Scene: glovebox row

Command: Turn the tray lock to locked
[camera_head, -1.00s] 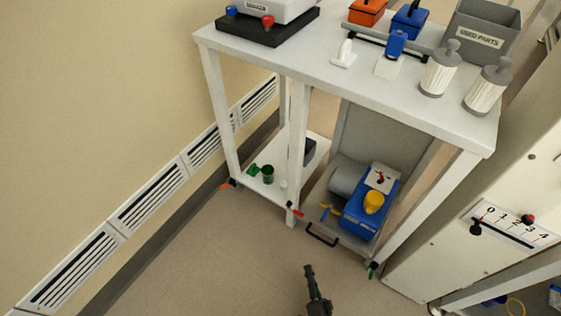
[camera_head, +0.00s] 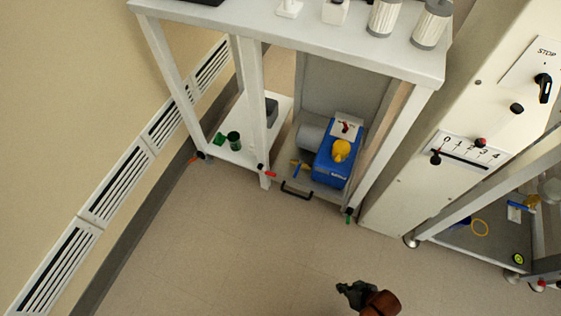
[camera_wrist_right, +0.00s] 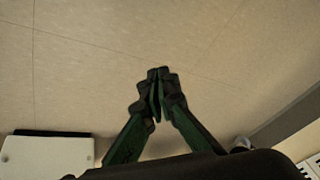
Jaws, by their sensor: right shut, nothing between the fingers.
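A low tray with a black handle (camera_head: 296,190) at its front carries a blue pump-like unit (camera_head: 323,165) with a yellow knob under the white bench. A small red lever (camera_head: 267,172) is by the bench leg at the tray's left, and a small green lever (camera_head: 348,216) is at its right front corner. I cannot tell which lever is the tray lock, nor read its setting. My right gripper (camera_head: 350,289) is over the floor in front of the bench, apart from the tray. In the right wrist view the right gripper (camera_wrist_right: 158,75) is shut and empty. My left gripper is out of view.
The white bench (camera_head: 300,40) stands above the tray. A cream cabinet (camera_head: 400,195) with a numbered slider and a STOP knob (camera_head: 543,85) is at the right. Another orange lever (camera_head: 195,158) sits by the left leg. The floor (camera_head: 220,250) in front is clear.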

